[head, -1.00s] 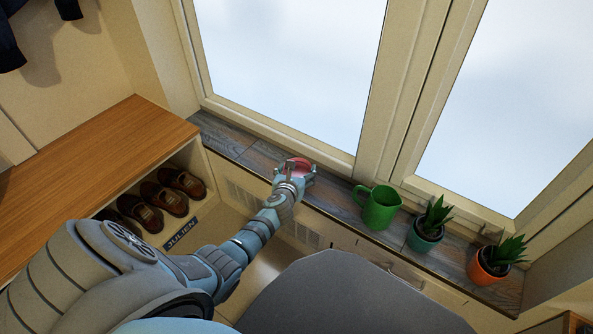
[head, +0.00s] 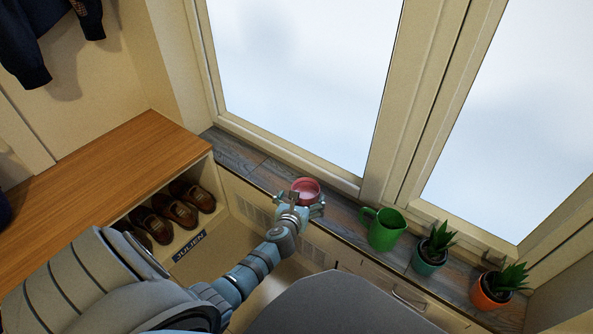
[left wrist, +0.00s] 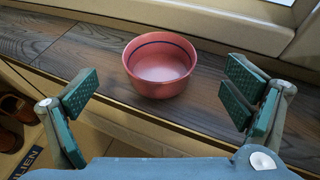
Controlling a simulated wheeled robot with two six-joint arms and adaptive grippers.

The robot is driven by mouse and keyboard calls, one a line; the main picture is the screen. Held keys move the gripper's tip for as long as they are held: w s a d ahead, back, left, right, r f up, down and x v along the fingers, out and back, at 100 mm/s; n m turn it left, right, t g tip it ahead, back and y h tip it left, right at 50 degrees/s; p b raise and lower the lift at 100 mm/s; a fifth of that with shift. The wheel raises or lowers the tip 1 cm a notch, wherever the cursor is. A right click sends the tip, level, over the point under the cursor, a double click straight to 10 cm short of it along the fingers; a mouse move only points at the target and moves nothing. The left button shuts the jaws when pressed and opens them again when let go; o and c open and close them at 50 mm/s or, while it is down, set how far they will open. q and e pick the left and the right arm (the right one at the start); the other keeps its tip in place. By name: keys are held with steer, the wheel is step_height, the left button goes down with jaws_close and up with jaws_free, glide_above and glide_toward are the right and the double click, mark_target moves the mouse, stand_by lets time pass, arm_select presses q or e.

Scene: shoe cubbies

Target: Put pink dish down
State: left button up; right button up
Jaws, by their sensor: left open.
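The pink dish (head: 306,187) stands upright on the dark wooden window sill (head: 240,154). In the left wrist view the dish (left wrist: 160,82) is a round pink bowl with a dark blue stripe inside, and it looks empty. My left gripper (head: 303,202) is at the near side of the dish. In the left wrist view its fingers (left wrist: 160,103) are spread wide, with clear gaps between both green pads and the dish. My right gripper is not in view.
A green jug (head: 384,230) stands on the sill right of the dish, then a teal-potted plant (head: 431,254) and an orange-potted plant (head: 494,287). The window frame (head: 290,173) runs behind. The sill left of the dish is clear. A wooden-topped shoe cubby (head: 110,176) is at left.

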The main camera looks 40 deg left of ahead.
arm_select(q)
steer(key=p+v, duration=0.2)
steer(key=v, duration=0.4)
steer(key=shift+s, duration=0.25)
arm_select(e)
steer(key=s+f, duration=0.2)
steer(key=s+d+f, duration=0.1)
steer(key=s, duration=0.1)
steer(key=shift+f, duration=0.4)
arm_select(q)
steer(key=shift+d+p, duration=0.1)
steer(key=shift+p, duration=0.2)
